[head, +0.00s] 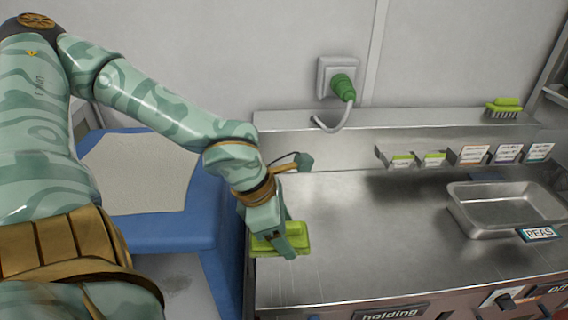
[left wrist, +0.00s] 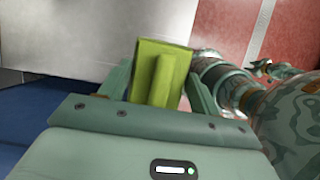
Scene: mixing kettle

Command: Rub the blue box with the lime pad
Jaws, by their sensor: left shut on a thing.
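The lime pad (head: 298,240) is in my left gripper (head: 272,238), over the front-left end of the metal counter. In the left wrist view, the lime pad (left wrist: 150,65) with its raised grip sits between the two fingers of my left gripper (left wrist: 160,85). The blue box (head: 165,232), with a pale textured panel on top, stands left of the counter, partly behind my left arm. The pad is right of the box and apart from it; whether it touches the counter I cannot tell. My right gripper is not in view.
The metal counter (head: 370,240) is clear in its middle. A metal tray (head: 480,215) with a PEAS label (head: 538,233) stands at the right. A green brush (head: 503,107) sits on the back ledge. A green plug (head: 343,87) is in the wall socket.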

